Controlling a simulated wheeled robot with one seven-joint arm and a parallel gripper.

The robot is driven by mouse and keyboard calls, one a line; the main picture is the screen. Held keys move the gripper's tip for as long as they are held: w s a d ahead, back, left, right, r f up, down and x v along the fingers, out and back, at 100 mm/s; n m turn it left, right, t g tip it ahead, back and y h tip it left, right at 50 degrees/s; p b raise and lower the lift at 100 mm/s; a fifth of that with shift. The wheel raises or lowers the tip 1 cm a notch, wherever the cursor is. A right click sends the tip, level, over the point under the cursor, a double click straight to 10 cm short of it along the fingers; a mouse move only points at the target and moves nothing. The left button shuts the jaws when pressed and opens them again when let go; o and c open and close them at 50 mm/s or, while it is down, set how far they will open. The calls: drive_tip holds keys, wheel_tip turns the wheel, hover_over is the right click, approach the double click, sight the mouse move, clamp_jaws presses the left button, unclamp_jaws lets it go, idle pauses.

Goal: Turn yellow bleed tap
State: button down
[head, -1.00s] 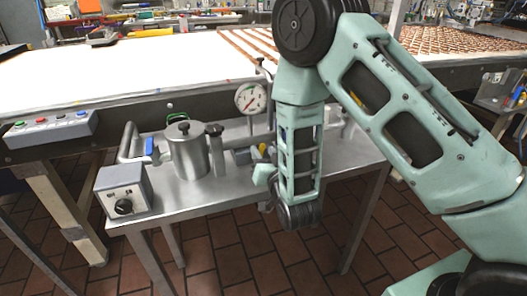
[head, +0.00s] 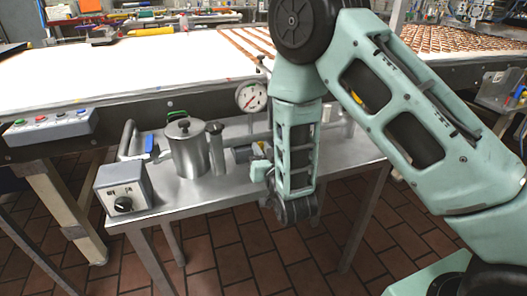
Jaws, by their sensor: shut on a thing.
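The yellow bleed tap (head: 257,147) shows only as a small yellow patch on the pipework behind my wrist, under the round dial gauge (head: 251,96). My gripper (head: 260,168) is at the tap, left of my upright forearm, and is shut on it. The fingertips are small and mostly hidden by my own wrist and arm. A metal fitting (head: 241,154) sits just left of the tap. How far the tap is turned cannot be made out.
A steel pot (head: 190,150) with a lid and an upright cylinder (head: 216,148) stand left of my gripper on the steel table (head: 190,195). A grey knob box (head: 124,188) is at the front left. A white conveyor (head: 130,70) runs behind.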

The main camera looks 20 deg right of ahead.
drive_tip(key=c, duration=1.4)
unclamp_jaws()
drive_tip(key=shift+o, duration=0.2)
drive_tip(key=s+p, duration=0.8)
drive_tip(key=s, duration=0.9)
drive_tip(key=shift+s, duration=0.25)
drive_tip(key=shift+w, duration=0.1)
